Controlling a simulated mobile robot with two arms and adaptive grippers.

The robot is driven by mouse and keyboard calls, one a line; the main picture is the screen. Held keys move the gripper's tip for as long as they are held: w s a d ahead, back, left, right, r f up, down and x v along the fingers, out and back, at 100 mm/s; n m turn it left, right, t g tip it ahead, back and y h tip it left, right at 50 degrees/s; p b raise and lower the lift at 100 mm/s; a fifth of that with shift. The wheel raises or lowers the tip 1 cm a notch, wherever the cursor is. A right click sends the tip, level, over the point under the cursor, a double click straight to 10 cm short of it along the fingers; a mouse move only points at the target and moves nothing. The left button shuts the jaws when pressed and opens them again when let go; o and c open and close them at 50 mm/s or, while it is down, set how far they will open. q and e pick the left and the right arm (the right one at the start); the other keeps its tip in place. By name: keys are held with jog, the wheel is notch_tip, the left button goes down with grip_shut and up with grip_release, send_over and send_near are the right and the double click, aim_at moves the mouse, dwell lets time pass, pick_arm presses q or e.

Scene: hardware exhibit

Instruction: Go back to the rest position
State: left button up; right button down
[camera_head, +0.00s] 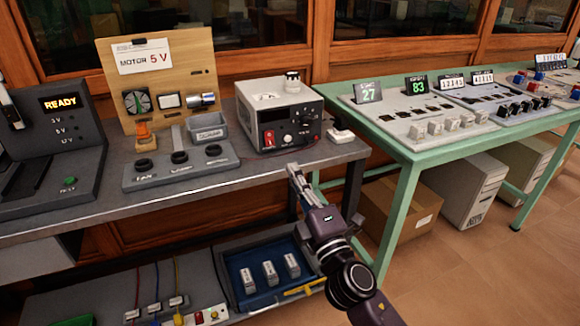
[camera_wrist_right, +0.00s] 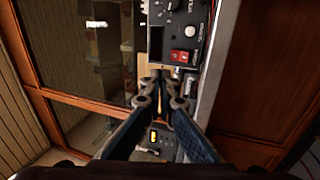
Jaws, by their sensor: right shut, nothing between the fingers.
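My right gripper (camera_head: 296,170) is in front of the grey table's right end, below and in front of the power supply box. Its fingers are shut with nothing between them. In the right wrist view the shut fingers (camera_wrist_right: 160,78) point toward the table edge, with the power supply box (camera_wrist_right: 182,35) and its red switch beyond them. My left gripper does not show in either view.
The grey table (camera_head: 250,180) holds the power supply (camera_head: 280,115), a board marked MOTOR 5 V (camera_head: 185,65) and a READY console (camera_head: 60,150). A lower shelf holds a blue tray (camera_head: 240,290). A green table (camera_head: 400,200) stands at right, above a cardboard box (camera_head: 395,215). Floor at lower right is clear.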

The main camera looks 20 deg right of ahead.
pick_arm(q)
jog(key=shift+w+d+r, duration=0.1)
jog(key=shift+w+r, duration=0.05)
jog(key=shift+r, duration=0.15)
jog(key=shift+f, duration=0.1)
